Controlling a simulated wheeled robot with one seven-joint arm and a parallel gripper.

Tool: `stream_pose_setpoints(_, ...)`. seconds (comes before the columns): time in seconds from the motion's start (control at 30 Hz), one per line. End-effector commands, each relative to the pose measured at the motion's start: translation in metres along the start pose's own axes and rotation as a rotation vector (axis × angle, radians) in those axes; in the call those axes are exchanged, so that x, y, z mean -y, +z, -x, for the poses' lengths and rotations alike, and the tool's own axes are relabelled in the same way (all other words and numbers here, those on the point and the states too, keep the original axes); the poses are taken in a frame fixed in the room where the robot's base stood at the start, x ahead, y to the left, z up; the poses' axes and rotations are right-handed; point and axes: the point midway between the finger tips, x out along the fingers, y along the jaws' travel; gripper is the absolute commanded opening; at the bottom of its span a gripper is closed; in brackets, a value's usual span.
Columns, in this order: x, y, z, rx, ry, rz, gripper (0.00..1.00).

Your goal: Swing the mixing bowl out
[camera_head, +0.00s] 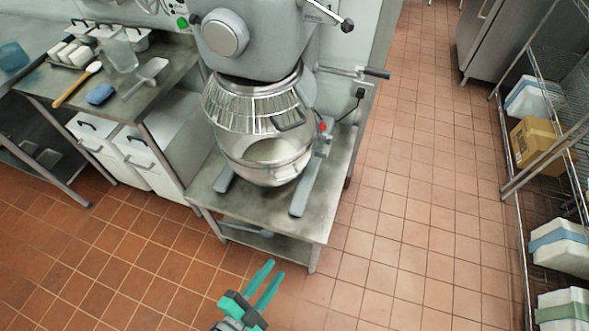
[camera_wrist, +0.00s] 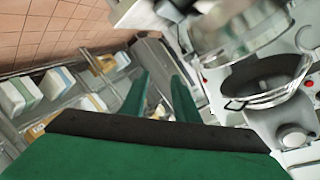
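The mixing bowl (camera_head: 266,160) is a shiny metal bowl under the grey mixer (camera_head: 256,38), which stands on a low steel table. A wire guard (camera_head: 247,108) sits around the top of the bowl. In the wrist view the bowl (camera_wrist: 272,98) is at the right, its rim tilted in the picture. My gripper (camera_head: 269,280) has green fingers and is in front of the table, below and apart from the bowl. In the wrist view its fingers (camera_wrist: 160,92) stand apart with nothing between them. My gripper is open and empty.
A steel counter at the left holds a blue sponge (camera_head: 100,94), a scoop (camera_head: 147,76) and a wooden-handled brush (camera_head: 78,84). A wire rack (camera_head: 515,190) with bags and a cardboard box (camera_head: 536,143) stands at the right. The tiled floor (camera_head: 420,150) between is clear.

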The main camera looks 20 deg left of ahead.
Motion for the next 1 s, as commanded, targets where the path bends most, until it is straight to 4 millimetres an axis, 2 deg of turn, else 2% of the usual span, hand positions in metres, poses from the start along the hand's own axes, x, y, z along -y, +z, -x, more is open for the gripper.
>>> stream_pose_setpoints(0.1,0.034,0.019,-0.036,-0.056,0.014,-0.188,0.28)
stream_pose_setpoints(0.23,0.074,0.030,-0.079,-0.114,0.004,-0.375,0.28)
stream_pose_setpoints(0.4,0.120,0.029,-0.132,-0.180,-0.031,-0.565,0.28)
stream_pose_setpoints(0.5,0.138,0.025,-0.154,-0.206,-0.051,-0.636,0.28)
stream_pose_setpoints(0.7,0.154,0.020,-0.174,-0.228,-0.073,-0.699,0.28)
stream_pose_setpoints(0.87,0.155,0.016,-0.187,-0.231,-0.075,-0.704,0.28)
stream_pose_setpoints(1.0,0.154,0.010,-0.208,-0.232,-0.074,-0.703,0.28)
